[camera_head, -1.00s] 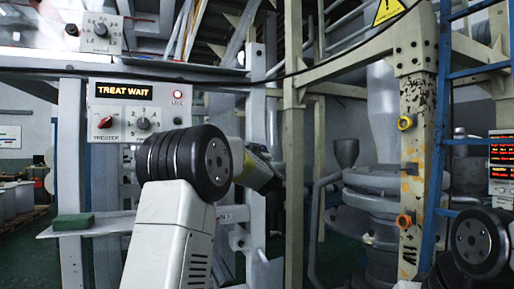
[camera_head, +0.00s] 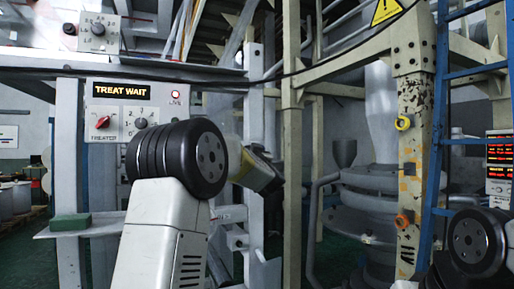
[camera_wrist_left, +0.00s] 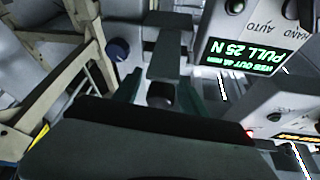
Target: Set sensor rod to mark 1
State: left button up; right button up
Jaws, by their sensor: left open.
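My left gripper (camera_head: 268,181) is at the end of the left arm, beyond the black wrist joint; its fingers are mostly hidden in the head view. In the left wrist view, the open left gripper (camera_wrist_left: 160,88) has two dark green fingers spread apart. A small round grey end (camera_wrist_left: 161,95) shows between them; I cannot tell whether this is the sensor rod or whether it is touched. A grey bracket (camera_wrist_left: 168,62) lies just beyond the fingers. No scale marks are readable. My right gripper is out of view; only a black joint of that arm shows at right.
A panel (camera_head: 131,93) reading "TREAT WAIT" is at left. In the left wrist view, a control box (camera_wrist_left: 245,40) reads "PULL 25 N", upside down. A dark blue knob (camera_wrist_left: 118,50) is left of the fingers. A cream post (camera_head: 415,150) and blue ladder (camera_head: 436,140) stand right.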

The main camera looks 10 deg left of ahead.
pick_arm(q)
jog(key=v, duration=0.7)
jog(key=shift+s+d, duration=0.2)
jog(key=shift+f, duration=0.1)
jog(key=s+d+f+m+g+h, duration=0.3)
jog(key=s+f+h, duration=0.2)
jog(key=s+h, duration=0.2)
jog(key=s+d+f+m+g+h, duration=0.2)
jog(key=s+d+f+h, duration=0.1)
jog(key=s+f+h, duration=0.35)
jog(key=s+a+f+g, duration=0.1)
jog(key=s+f+g, duration=0.3)
jog(key=s+f, duration=0.4)
jog(key=s+a+f+g+y, duration=0.1)
jog(key=s+f+g, duration=0.3)
jog(key=s, duration=1.2)
notch_tip(320, 180, down, 5)
jog(key=shift+r+n+g, duration=0.2)
jog(key=shift+n+g, duration=0.2)
